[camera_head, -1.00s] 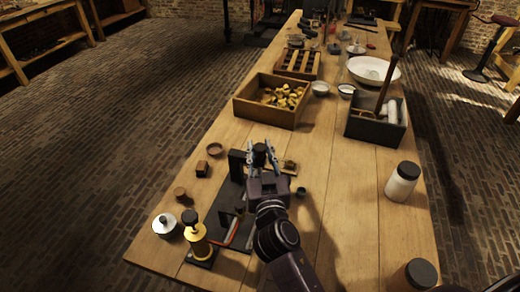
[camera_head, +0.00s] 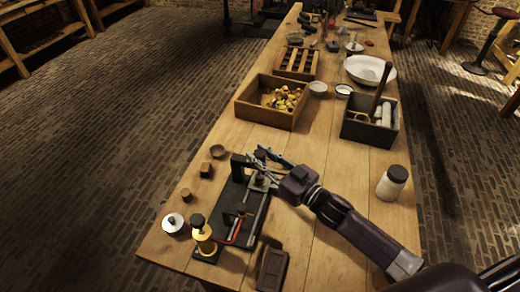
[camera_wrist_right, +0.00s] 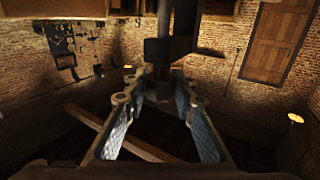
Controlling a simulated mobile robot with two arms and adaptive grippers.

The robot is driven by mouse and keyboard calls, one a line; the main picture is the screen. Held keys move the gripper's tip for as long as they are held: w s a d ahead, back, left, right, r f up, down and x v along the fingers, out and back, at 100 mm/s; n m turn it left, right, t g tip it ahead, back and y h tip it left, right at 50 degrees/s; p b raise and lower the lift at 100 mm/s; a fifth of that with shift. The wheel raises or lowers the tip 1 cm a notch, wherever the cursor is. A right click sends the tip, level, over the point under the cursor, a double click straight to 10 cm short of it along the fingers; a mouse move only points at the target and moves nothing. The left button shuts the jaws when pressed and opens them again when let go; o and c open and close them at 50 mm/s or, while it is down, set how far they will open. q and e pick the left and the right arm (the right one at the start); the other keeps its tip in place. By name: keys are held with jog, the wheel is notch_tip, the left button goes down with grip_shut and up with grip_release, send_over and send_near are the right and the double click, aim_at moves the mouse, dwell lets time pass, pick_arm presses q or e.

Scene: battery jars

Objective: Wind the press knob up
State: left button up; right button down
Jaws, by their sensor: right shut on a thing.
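The press stands on a dark base plate (camera_head: 235,215) near the table's front left, with a black upright (camera_head: 239,167) at its far end. My right gripper (camera_head: 262,166) reaches in from the right, level with the top of the press, and is shut on the press knob (camera_head: 261,154), a small black knob. In the right wrist view the two fingers (camera_wrist_right: 160,92) close on a dark round part below a dark block and shaft (camera_wrist_right: 160,45). The fingers hide part of the knob. My left gripper is not in view.
A brass lamp-like piece (camera_head: 204,238) and a white lidded pot (camera_head: 173,223) stand left of the press. A dark tray (camera_head: 272,270) lies in front. A white jar (camera_head: 391,183) stands right. A wooden box (camera_head: 255,112) of yellow pieces and a dark crate (camera_head: 368,134) are behind.

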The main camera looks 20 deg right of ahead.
jog(key=shift+w+d+n+g+y, duration=0.2)
jog(key=shift+n+g+y, duration=0.2)
jog(key=shift+n+y, duration=0.25)
jog(key=shift+n+g+y+b, duration=0.65)
jog(key=shift+n+g+y, duration=0.2)
jog(key=shift+y, duration=0.3)
jog(key=n+g+y+b, duration=0.2)
jog(key=g+b, duration=0.1)
jog(key=n+g+y+b, duration=0.2)
jog(key=g+b, duration=0.1)
jog(key=shift+a+f+n+y, duration=0.1)
jog(key=shift+f+n+y, duration=0.1)
jog(key=shift+n+y, duration=0.15)
jog(key=shift+s+a+n+g+y+b, duration=0.1)
jog(key=shift+n+g+y+b, duration=0.25)
jog(key=shift+n+g+b, duration=0.45)
jog(key=shift+r+g+b, duration=0.2)
jog(key=shift+g+b, duration=0.1)
jog(key=shift+g, duration=0.35)
jog(key=shift+s, duration=0.1)
jog(key=c, duration=1.6)
grip_release()
jog(key=shift+a, duration=0.15)
